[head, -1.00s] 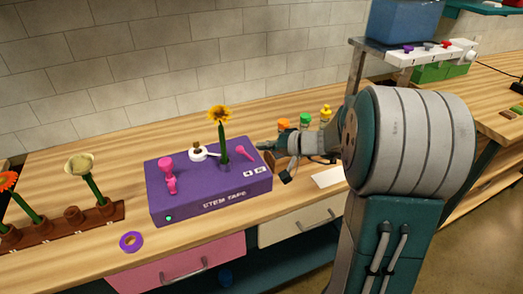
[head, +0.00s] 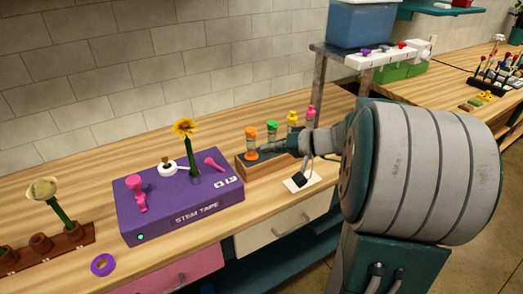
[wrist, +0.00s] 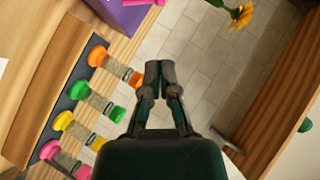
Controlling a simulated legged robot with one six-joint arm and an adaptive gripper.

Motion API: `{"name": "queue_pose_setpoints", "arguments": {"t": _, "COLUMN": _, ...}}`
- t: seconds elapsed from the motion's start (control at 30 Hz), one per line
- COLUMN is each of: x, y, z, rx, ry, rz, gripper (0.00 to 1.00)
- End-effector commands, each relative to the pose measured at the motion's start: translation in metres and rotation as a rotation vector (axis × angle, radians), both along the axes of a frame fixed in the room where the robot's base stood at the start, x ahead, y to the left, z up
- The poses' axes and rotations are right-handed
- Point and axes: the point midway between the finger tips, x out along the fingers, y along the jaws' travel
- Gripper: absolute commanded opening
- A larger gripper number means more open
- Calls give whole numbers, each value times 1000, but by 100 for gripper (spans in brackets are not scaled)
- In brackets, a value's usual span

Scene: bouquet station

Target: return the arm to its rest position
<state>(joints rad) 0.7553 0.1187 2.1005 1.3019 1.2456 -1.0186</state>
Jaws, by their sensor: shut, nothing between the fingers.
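My gripper (wrist: 160,70) is shut and empty in the wrist view, its two fingertips together in front of the tiled wall. In the head view my gripper (head: 268,149) is small and partly hidden by my own arm, over the wooden rack with the coloured-cap bottles. I cannot tell how far above the bottles it is. The purple stem tape box (head: 185,205) stands to the left of the gripper, with a yellow flower (head: 186,128) upright in it; the flower also shows at the top of the wrist view (wrist: 241,14).
The wooden rack (head: 245,170) holds several bottles with orange, green, yellow and pink caps. A purple tape ring (head: 103,265) lies at the front edge. A brown flower rack (head: 70,240) is at left. A metal shelf with a blue bin (head: 368,22) stands behind my arm.

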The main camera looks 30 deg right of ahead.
Motion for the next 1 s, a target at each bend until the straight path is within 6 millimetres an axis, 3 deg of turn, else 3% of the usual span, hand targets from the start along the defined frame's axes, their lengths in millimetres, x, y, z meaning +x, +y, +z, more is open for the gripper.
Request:
{"name": "queue_pose_setpoints", "arguments": {"t": 0.47, "x": -1, "y": 5, "z": 0, "rx": -5, "ry": 7, "rz": 10, "gripper": 0}}
{"name": "queue_pose_setpoints", "arguments": {"t": 0.57, "x": -9, "y": 29, "z": 2, "rx": -41, "ry": 56, "rz": 55, "gripper": 0}}
{"name": "queue_pose_setpoints", "arguments": {"t": 0.63, "x": -22, "y": 56, "z": 3, "rx": -93, "ry": 118, "rz": 110, "gripper": 0}}
{"name": "queue_pose_setpoints", "arguments": {"t": 0.8, "x": -68, "y": 116, "z": 0, "rx": -282, "ry": 277, "rz": 215, "gripper": 0}}
{"name": "queue_pose_setpoints", "arguments": {"t": 1.0, "x": -123, "y": 151, "z": -4, "rx": -547, "ry": 371, "rz": 252, "gripper": 0}}
